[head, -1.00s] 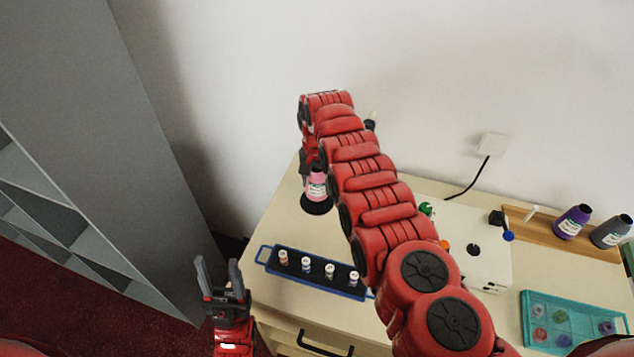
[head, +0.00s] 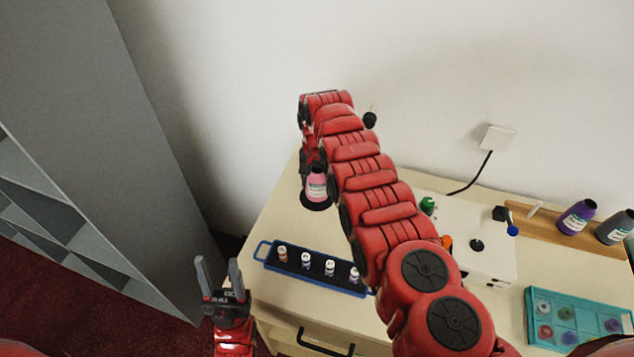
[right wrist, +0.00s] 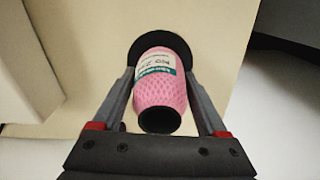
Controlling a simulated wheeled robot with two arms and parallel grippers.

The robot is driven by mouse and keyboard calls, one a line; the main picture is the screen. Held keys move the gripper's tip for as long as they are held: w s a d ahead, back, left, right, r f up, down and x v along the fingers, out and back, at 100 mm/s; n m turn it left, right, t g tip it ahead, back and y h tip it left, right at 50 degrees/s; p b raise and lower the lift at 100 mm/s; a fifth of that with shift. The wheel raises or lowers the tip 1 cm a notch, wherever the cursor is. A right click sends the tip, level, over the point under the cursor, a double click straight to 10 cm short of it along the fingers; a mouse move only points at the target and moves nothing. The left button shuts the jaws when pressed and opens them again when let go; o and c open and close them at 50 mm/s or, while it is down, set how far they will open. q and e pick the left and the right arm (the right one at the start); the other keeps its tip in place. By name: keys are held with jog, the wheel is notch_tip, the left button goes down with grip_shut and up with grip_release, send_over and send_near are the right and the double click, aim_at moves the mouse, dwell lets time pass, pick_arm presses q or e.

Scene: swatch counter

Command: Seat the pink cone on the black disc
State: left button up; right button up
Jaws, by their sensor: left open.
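The pink cone (head: 317,184), a thread cone with a white and teal label, stands upright over the black disc (head: 306,203) at the counter's far left. In the right wrist view the cone (right wrist: 160,92) has its dark open end towards me and the disc (right wrist: 142,45) behind its far end. I cannot tell whether they touch fully. My right gripper (right wrist: 161,74) has a finger against each side of the cone; in the head view my right arm hides most of it. My left gripper (head: 219,263) is open and empty, off the counter's front left edge.
A blue tray (head: 266,255) with several small vials lies in front of the disc. A white box (head: 490,262), a wooden rack (head: 540,221) with dark bottles and a teal tray (head: 537,330) are on the right. A grey shelf (head: 80,120) stands left.

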jog(key=o, duration=0.3)
jog(key=shift+r+p, duration=0.35)
jog(key=shift+r, duration=0.2)
notch_tip(320, 180, up, 2)
jog(key=shift+r+p, duration=0.25)
jog(key=shift+p, duration=0.4)
notch_tip(320, 180, up, 14)
